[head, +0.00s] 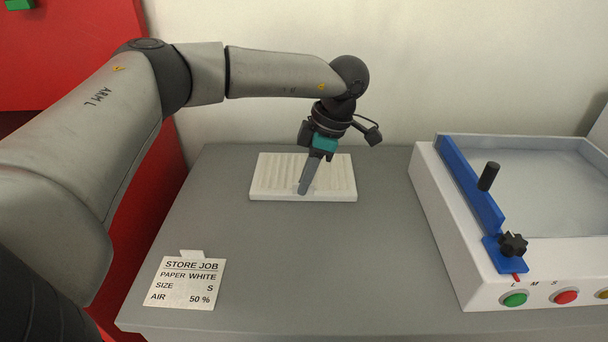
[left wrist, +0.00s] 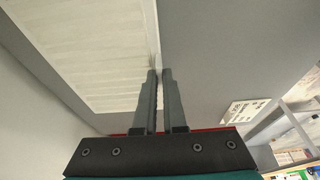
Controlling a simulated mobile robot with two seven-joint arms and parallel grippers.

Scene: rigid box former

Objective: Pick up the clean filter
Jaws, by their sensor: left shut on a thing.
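The clean filter is a flat white pleated panel (head: 335,178) at the back middle of the grey table. It also fills the upper left of the left wrist view (left wrist: 95,45). My left gripper (head: 303,190) reaches down over the filter with its fingers pointing at its near side. In the left wrist view the fingers (left wrist: 158,74) are close together on the filter's edge, shut on it. The filter looks level; I cannot tell if it touches the table. The fingertips hide a small part of its edge. My right gripper is not in view.
A white machine (head: 438,200) with a blue bar (head: 468,185), a black knob (head: 513,244) and coloured buttons stands on the right. A paper job card (head: 186,283) lies at the front left of the table (head: 330,270). The table's middle is clear.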

